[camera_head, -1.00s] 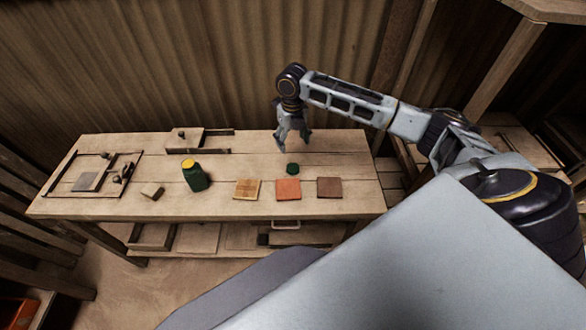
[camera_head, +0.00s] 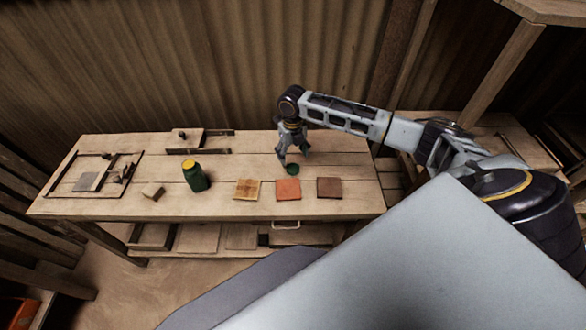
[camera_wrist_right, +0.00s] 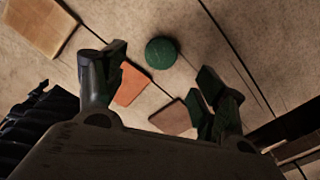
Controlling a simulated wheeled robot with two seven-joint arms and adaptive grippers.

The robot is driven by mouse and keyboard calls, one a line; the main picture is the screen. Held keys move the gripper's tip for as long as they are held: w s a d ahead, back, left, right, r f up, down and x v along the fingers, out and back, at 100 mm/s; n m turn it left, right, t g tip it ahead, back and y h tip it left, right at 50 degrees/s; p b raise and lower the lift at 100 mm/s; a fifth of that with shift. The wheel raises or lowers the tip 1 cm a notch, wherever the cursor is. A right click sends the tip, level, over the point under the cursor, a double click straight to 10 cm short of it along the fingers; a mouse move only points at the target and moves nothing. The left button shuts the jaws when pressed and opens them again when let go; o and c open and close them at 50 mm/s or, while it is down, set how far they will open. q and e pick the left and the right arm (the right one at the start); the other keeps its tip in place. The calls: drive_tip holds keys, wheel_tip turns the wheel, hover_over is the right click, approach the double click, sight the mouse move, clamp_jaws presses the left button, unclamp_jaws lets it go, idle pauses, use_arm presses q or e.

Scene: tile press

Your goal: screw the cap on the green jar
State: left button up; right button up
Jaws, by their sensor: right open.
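The green jar (camera_head: 195,178) with a yellow top stands upright on the workbench, left of the middle. A dark green round cap (camera_head: 292,168) lies on the bench to the right of the jar. In the right wrist view the cap (camera_wrist_right: 161,53) lies ahead of the fingers, around the middle between them. My right gripper (camera_head: 293,160) is open and empty, pointing down just above and behind the cap. Its fingers also show in the right wrist view (camera_wrist_right: 160,75). My left gripper is not in view.
Three square tiles lie along the front: a yellowish one (camera_head: 247,189), an orange one (camera_head: 288,190) and a brown one (camera_head: 329,187). A small wooden block (camera_head: 152,191) and a framed fixture (camera_head: 57,190) are at left. A wooden press (camera_head: 184,140) is at the back.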

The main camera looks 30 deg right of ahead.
sight(293, 168)
drive_tip(key=shift+f, duration=1.1)
drive_tip(key=shift+f, duration=0.1)
drive_tip(key=shift+d+f+p, duration=0.1)
drive_tip(key=shift+f+p, duration=0.4)
drive_tip(key=shift+f, duration=2)
drive_tip(key=shift+c, duration=0.4)
drive_tip(key=c, duration=0.7)
